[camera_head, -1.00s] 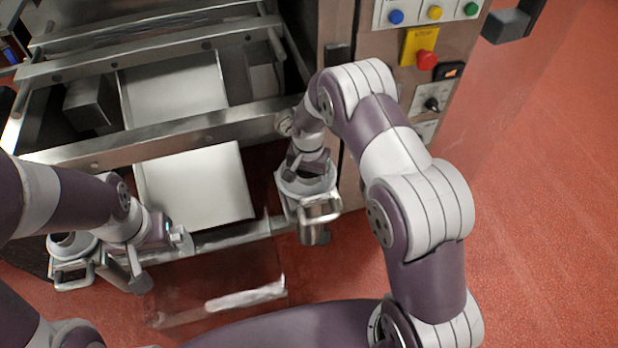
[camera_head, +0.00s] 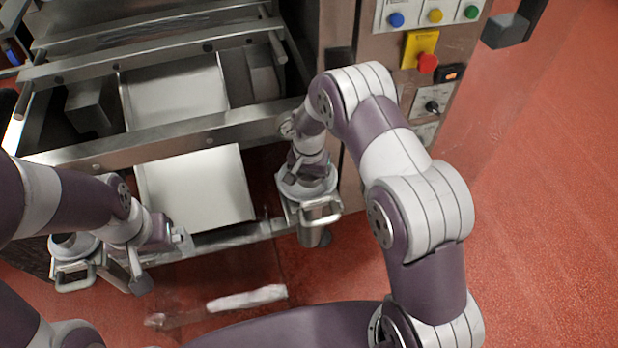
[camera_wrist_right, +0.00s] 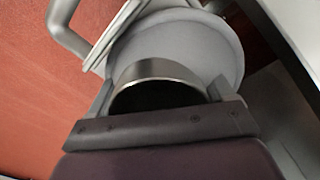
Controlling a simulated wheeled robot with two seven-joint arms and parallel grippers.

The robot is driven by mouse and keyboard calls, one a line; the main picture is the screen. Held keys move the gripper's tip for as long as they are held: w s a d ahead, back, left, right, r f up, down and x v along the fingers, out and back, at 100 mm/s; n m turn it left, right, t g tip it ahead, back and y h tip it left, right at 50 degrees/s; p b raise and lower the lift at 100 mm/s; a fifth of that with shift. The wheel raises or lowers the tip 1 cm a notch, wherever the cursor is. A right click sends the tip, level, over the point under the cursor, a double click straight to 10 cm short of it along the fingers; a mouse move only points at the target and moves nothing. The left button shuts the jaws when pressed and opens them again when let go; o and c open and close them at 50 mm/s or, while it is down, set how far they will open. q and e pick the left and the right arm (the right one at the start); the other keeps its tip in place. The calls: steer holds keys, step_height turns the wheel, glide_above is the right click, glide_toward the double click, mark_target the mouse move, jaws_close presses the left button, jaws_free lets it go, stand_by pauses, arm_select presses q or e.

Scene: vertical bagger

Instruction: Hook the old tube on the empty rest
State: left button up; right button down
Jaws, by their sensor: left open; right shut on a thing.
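A steel tube (camera_head: 313,237) with a grey collar (camera_head: 305,183) and a looped handle (camera_head: 320,212) is at the machine's front, right of centre. My right gripper (camera_head: 303,167) is shut on it; the right wrist view shows the tube's round rim (camera_wrist_right: 158,70) between the fingers and the wide collar (camera_wrist_right: 215,45) beyond. Another grey collar with a looped handle (camera_head: 75,281) is at the left. My left gripper (camera_head: 178,240) is open beside it, apparently empty. A grey bar with a dark end (camera_head: 140,284) is below the left gripper. I cannot tell which bar is the empty rest.
The steel machine frame (camera_head: 150,142) has crossbars and pale trays (camera_head: 197,190) behind the grippers. A control panel (camera_head: 436,100) with a red stop button stands right of my right arm. A white strip (camera_head: 247,298) lies low in front. Red floor is clear at right.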

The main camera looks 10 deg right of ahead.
steer(key=shift+f+b, duration=0.7)
steer(key=shift+f, duration=0.6)
steer(key=shift+c, duration=0.9)
jaws_free()
steer(key=shift+o, duration=0.9)
steer(key=shift+s+f, duration=0.15)
step_height(320, 180, up, 7)
steer(key=p, duration=0.6)
